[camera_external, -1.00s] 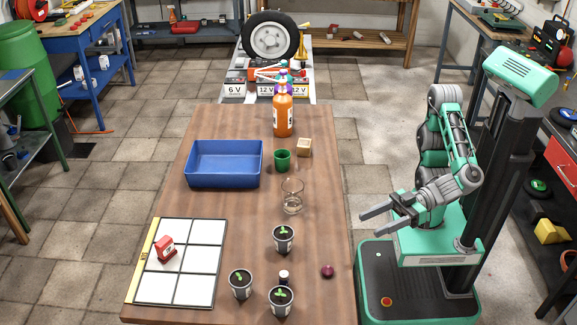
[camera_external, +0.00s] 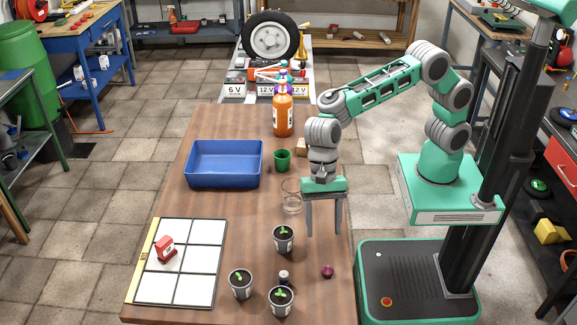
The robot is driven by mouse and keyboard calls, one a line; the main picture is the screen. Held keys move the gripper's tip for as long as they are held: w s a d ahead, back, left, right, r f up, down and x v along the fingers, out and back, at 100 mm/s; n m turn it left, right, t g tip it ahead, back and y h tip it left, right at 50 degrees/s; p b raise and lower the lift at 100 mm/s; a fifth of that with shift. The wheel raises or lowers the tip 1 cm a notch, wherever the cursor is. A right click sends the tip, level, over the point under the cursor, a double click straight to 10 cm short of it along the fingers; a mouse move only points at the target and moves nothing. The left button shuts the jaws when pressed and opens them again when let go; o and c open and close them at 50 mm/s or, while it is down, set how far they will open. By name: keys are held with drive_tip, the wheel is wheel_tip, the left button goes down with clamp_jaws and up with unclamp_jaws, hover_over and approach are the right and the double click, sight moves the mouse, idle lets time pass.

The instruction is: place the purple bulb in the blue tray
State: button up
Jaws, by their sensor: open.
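The purple bulb (camera_external: 327,271) is a small round dark-purple thing lying on the table near its right edge, right of the potted seedlings. The blue tray (camera_external: 223,179) is an open rectangular box on the left side of the table, and it looks empty. My gripper (camera_external: 324,234) is open with its fingers pointing down, above the right part of the table. In the picture it is above the bulb and apart from it, with nothing between the fingers.
A clear glass (camera_external: 291,202) stands just left of my gripper. A green cup (camera_external: 282,160), a wooden block (camera_external: 301,147) and an orange bottle (camera_external: 283,114) stand farther back. Potted seedlings (camera_external: 283,239) stand left of the bulb. A white grid board (camera_external: 196,288) holds a red item (camera_external: 165,249).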

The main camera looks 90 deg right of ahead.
sight(328, 269)
drive_tip(key=x, duration=0.8)
drive_tip(key=s+d+x, duration=0.1)
drive_tip(key=x, duration=0.3)
drive_tip(key=shift+d+f, duration=0.1)
drive_tip(key=shift+f, duration=0.25)
drive_tip(key=shift+s, duration=0.1)
drive_tip(key=shift+c, duration=0.6)
clamp_jaws()
